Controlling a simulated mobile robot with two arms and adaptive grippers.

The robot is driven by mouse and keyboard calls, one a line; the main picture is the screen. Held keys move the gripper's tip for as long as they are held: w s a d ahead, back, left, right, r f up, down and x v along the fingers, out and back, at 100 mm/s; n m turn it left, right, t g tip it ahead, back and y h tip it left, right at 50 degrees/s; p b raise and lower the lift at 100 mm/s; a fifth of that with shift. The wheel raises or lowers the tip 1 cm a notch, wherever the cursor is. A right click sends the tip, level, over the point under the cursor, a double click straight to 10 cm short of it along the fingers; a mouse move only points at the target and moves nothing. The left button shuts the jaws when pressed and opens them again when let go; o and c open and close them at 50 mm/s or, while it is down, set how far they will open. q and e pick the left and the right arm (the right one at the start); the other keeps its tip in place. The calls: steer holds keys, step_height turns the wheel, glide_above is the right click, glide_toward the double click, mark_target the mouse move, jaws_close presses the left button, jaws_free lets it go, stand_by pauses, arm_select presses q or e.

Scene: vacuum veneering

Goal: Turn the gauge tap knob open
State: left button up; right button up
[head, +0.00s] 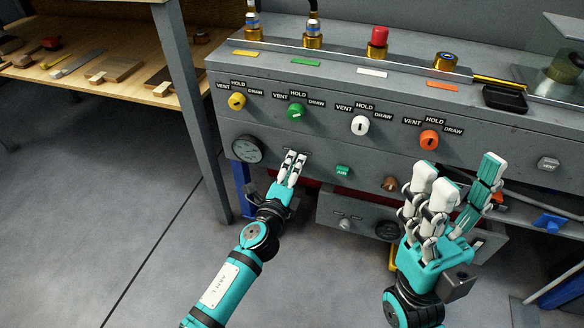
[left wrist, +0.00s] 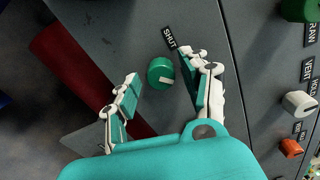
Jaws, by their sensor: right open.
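In the left wrist view a round green knob (left wrist: 160,71) with a white pointer mark sits on the grey panel beside a label reading SHUT (left wrist: 169,37). The fingers of my left gripper (left wrist: 163,75) are apart, one on each side of the knob. No clear contact shows. In the head view my left gripper (head: 291,168) is at the panel front, just right of the round gauge (head: 247,149), and its hand hides the knob. My right gripper (head: 460,183) is open and empty in front of the panel's right part.
Above are yellow (head: 237,101), green (head: 296,111), white (head: 360,125) and orange (head: 428,139) knobs marked VENT, HOLD, DRAW. A green AIR tag (head: 342,170) is right of my left gripper. A wooden bench (head: 130,88) stands at left. The floor (head: 110,215) is clear.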

arm_select(q)
steer(key=shift+o, duration=0.2)
steer(key=v, duration=1.2)
steer(key=shift+r, duration=0.15)
